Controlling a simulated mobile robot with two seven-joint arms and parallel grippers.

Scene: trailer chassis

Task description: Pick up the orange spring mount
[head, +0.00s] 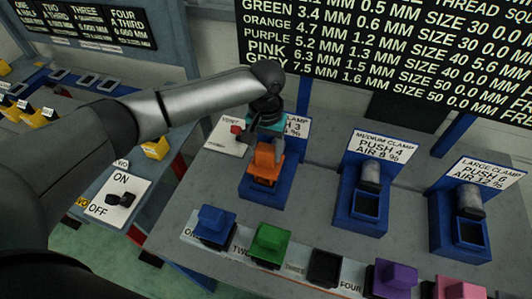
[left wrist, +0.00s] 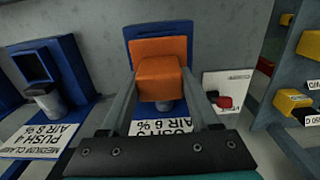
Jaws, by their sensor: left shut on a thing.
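The orange spring mount (head: 264,167) sits at the blue small clamp fixture (head: 277,196) on the grey bench. In the left wrist view the orange spring mount (left wrist: 158,77) is a blocky piece between the two grey fingers, with the blue fixture (left wrist: 158,29) behind it. My left gripper (head: 268,148) points down over the fixture and is shut on the orange spring mount. The arm and wrist partly hide the clamp's sign. Whether the mount is clear of the fixture I cannot tell. My right gripper is not in view.
The medium clamp (head: 368,205) and large clamp (head: 468,218) stand to the right. Blue (head: 213,222), green (head: 270,241), black, purple and pink blocks line the bench's front. A red valve (head: 237,129) is close to the left gripper. An on/off switch panel (head: 120,198) is at left.

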